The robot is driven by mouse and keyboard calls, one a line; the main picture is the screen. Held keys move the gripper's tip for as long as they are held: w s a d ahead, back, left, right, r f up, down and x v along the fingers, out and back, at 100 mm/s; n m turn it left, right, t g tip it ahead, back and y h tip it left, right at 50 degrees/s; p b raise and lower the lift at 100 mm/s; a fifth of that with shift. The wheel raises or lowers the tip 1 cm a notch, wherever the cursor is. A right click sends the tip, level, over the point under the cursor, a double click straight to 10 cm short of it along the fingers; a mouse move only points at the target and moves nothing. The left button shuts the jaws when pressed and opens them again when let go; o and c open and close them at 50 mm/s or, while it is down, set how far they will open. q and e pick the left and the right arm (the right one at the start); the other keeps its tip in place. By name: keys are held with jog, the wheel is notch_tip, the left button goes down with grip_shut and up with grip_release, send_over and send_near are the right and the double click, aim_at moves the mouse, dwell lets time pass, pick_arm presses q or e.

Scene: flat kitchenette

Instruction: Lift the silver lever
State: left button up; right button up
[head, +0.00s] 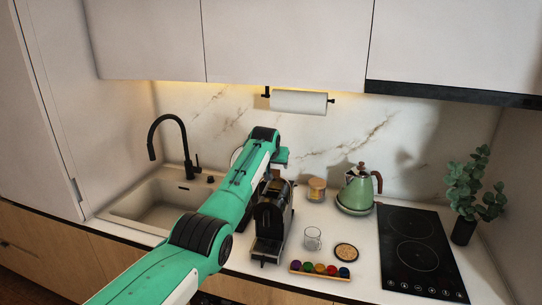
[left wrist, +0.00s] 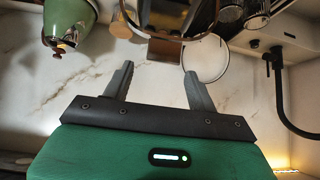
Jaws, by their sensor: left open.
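A black and silver coffee machine (head: 268,222) stands on the counter between the sink and the kettle; my left arm covers part of its left side. In the left wrist view its shiny body (left wrist: 175,15) shows at the top edge, cut off. I cannot pick out the silver lever for certain in either view. My left gripper (left wrist: 159,68) is open, its two fingers apart with nothing between them. In the head view it is behind and above the machine, with its fingers hidden. My right gripper is not in view.
A green kettle (head: 358,190), a lidded jar (head: 316,190), a glass (head: 312,238), a round coaster (head: 346,252) and a tray of coloured balls (head: 300,270) stand to the right. The sink (head: 150,205) with a black faucet (head: 187,150) is left. A paper roll (head: 298,102) hangs above.

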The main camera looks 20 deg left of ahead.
pick_arm(q)
jog(key=b+v, duration=0.5)
jog(key=v, duration=0.6)
jog(key=shift+s+r, duration=0.25)
